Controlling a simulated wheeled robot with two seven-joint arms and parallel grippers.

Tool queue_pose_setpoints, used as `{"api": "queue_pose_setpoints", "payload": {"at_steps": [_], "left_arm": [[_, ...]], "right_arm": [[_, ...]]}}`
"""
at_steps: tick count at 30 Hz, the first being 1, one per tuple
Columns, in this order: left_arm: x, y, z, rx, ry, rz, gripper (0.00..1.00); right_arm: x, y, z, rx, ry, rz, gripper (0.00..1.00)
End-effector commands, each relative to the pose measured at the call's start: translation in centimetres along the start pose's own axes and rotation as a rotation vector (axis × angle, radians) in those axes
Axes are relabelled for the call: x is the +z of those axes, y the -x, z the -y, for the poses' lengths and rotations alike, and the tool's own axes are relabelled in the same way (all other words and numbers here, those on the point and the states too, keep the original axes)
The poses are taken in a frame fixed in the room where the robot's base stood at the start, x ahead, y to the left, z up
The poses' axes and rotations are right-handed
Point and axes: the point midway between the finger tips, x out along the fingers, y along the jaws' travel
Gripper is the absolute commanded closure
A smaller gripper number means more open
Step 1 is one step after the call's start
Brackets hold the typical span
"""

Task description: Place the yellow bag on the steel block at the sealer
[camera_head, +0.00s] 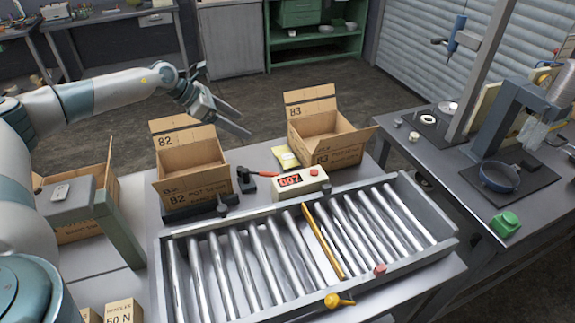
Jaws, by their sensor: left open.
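The yellow bag (286,158) lies on the table against the left side of the open carton marked 83 (335,150). My left gripper (243,122) is open and empty. It hangs in the air above and to the left of the bag, between the two cartons, and is apart from the bag. A small dark device with a red lever (258,173) stands left of the display box; it may be the sealer. I cannot make out a steel block for certain. My right gripper is not in view.
A carton marked 82 (190,165) stands left of the dark device. A box with a red display (290,183) sits behind the roller conveyor (270,262). On the right bench are a blue-grey stand, a pan (500,177) and a green block (505,222).

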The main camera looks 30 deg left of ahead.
Motion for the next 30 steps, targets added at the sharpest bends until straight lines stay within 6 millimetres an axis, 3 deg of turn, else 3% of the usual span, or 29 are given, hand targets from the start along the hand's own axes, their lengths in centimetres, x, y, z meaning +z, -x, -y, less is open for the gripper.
{"api": "queue_pose_setpoints", "payload": {"at_steps": [1,10,30], "left_arm": [[-1.1,-1.1,0.0,0.0,0.0,0.0,0.21],[-3.8,-3.8,0.0,0.0,0.0,0.0,0.21],[-3.8,-4.8,0.1,-0.002,0.0,0.0,0.21]], "right_arm": [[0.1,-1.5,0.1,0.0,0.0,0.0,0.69],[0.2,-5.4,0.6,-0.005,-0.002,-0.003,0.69],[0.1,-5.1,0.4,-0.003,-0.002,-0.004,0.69]]}}
